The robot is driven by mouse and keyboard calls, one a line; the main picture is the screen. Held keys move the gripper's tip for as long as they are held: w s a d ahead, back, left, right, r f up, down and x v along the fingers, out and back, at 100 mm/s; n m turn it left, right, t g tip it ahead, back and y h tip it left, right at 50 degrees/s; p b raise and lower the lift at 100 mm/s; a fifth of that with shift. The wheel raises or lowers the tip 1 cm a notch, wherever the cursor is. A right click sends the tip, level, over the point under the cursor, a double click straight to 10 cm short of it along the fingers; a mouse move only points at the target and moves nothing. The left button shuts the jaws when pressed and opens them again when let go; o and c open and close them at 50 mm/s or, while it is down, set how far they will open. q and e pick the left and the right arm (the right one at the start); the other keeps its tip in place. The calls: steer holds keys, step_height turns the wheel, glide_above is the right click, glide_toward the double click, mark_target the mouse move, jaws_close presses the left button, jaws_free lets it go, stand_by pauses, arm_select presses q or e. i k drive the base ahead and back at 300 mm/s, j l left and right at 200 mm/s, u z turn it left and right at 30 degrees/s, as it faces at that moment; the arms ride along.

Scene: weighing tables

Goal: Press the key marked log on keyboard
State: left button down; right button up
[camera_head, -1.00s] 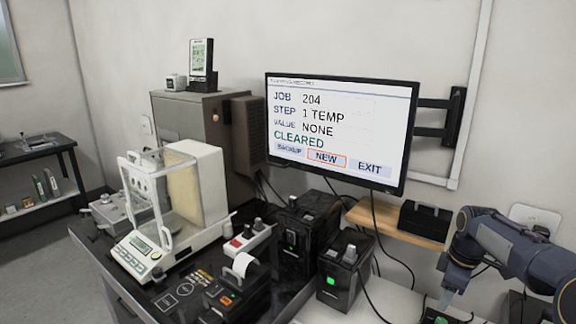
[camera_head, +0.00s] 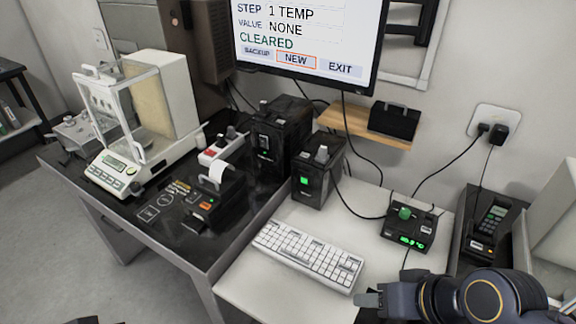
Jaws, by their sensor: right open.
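The white keyboard (camera_head: 308,256) lies at an angle on the white table in the lower middle of the head view. Its key labels are too small to read, so I cannot tell which key is marked log. My right gripper (camera_head: 362,304) is open and empty, just right of and in front of the keyboard's right end. The monitor (camera_head: 305,35) shows step 1 TEMP, value NONE and CLEARED, with the NEW button outlined in orange. My left gripper is not clearly in view; only a dark bit shows at the bottom edge.
A black device with a green knob and green readout (camera_head: 408,228) stands behind my right gripper. A black box with a green light (camera_head: 318,180) stands behind the keyboard. A label printer (camera_head: 208,203) and a glass-walled balance (camera_head: 120,165) stand on the dark table at left.

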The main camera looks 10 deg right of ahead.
mark_target(293, 232)
steer(key=j+z, duration=0.7)
steer(key=z, duration=0.15)
